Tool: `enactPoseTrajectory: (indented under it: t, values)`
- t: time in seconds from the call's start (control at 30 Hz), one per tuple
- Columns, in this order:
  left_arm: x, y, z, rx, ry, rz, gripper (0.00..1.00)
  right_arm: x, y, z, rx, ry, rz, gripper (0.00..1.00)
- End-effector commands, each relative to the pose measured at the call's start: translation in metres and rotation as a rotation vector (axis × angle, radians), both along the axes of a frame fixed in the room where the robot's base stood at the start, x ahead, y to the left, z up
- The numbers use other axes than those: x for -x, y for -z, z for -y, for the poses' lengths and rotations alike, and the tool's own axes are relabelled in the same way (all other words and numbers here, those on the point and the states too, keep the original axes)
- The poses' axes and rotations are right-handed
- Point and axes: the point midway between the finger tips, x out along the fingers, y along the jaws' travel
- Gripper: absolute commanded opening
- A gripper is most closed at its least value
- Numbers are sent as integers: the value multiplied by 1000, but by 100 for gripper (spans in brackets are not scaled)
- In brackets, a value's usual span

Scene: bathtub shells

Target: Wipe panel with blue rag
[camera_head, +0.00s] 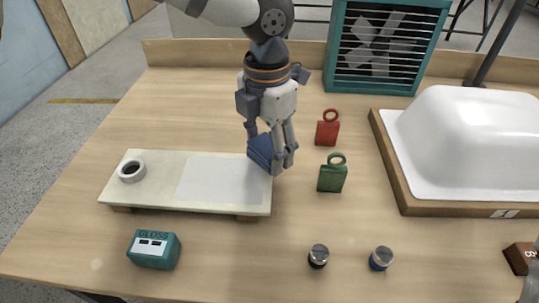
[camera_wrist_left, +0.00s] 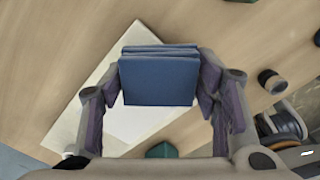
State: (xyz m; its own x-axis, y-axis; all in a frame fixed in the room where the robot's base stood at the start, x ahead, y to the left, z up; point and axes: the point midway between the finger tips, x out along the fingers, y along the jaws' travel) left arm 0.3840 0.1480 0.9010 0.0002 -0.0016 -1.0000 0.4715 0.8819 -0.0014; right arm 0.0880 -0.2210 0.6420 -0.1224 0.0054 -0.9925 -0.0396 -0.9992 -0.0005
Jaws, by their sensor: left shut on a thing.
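My left gripper (camera_head: 271,158) is shut on a folded blue rag (camera_head: 261,150). It holds the rag at the right end of the pale panel (camera_head: 225,182). The panel lies on low wooden supports and has a whiter area in its middle and right part. In the left wrist view the rag (camera_wrist_left: 160,78) sits between both fingers, with the panel (camera_wrist_left: 125,122) behind it. I cannot tell whether the rag touches the panel. My right gripper is not clearly in view.
A white ring (camera_head: 131,171) lies on the panel's left end. A teal gloss meter (camera_head: 154,249) stands in front. Red (camera_head: 327,130) and green (camera_head: 332,175) tags and two knobs (camera_head: 318,256) (camera_head: 381,258) lie to the right. A white tub shell (camera_head: 465,140) and teal fan box (camera_head: 385,45) stand beyond.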

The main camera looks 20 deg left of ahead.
Motion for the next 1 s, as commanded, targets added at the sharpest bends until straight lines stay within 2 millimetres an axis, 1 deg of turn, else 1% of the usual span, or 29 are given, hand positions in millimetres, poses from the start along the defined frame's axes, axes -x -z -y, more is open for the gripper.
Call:
enactPoseTrajectory:
  t: [0.3,0.5,0.7,1.0]
  values:
    - [3,-29,-2,0,0,1,30,0,0,0,0,0,0,40]
    - [4,-43,-4,0,0,0,30,0,0,0,0,0,0,40]
    - [5,-48,-4,0,1,0,30,0,0,0,0,0,0,40]
    - [5,-48,-4,0,1,0,30,0,0,0,0,0,0,40]
